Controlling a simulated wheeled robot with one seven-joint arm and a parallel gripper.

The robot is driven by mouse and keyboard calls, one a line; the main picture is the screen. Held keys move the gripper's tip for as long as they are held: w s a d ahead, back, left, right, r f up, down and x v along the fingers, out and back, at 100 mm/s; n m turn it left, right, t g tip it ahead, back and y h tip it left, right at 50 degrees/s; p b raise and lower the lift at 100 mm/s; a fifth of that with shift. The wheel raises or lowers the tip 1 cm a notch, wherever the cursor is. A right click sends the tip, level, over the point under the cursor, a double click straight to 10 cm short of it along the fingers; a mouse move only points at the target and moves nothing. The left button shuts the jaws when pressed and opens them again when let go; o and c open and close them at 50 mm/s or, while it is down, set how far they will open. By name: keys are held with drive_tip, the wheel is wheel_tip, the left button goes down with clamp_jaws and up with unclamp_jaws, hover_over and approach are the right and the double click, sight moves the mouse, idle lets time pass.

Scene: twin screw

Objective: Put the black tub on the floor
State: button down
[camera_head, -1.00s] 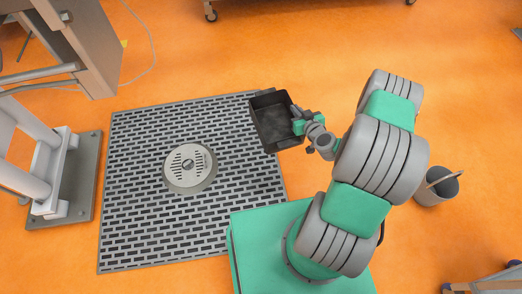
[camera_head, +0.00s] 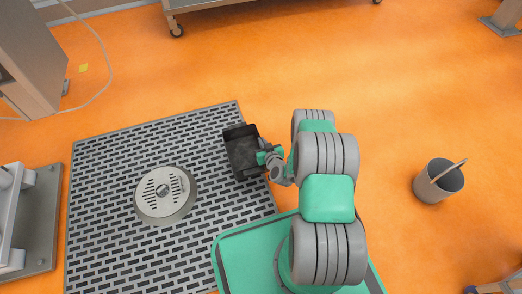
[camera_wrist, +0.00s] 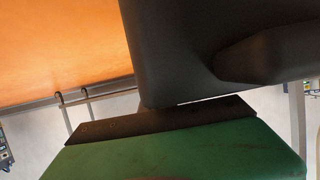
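The black tub (camera_head: 240,150) is a rectangular open box, seen from above in the head view over the right edge of the grey floor grating. My gripper (camera_head: 266,157) is at the tub's right side and appears shut on its wall; the fingertips are too small to make out there. In the wrist view the dark tub (camera_wrist: 220,45) fills the upper right, against a green gripper finger (camera_wrist: 180,150) with a dark pad. The other finger is hidden. The orange floor (camera_head: 330,70) shows around the grating. How high the tub is above the floor is hard to tell.
The slotted grating (camera_head: 110,160) has a round metal drain cover (camera_head: 165,194). A grey bucket (camera_head: 437,182) stands on the floor at right. A wheeled rack (camera_head: 200,5) is at the top, and machine parts stand at left. Open floor lies at upper right.

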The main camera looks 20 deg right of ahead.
sight(246, 151)
drive_tip(key=shift+w+f, duration=0.4)
drive_tip(key=shift+f, duration=0.1)
drive_tip(key=shift+w+f+b, duration=0.2)
drive_tip(key=shift+f+b, duration=0.35)
drive_tip(key=shift+f, duration=0.35)
drive_tip(key=shift+w+f+b, duration=0.2)
drive_tip(key=shift+f+b, duration=0.3)
drive_tip(key=shift+f, duration=0.4)
drive_tip(key=shift+f, duration=0.25)
drive_tip(key=c, duration=1.7)
unclamp_jaws()
drive_tip(key=shift+f, duration=0.1)
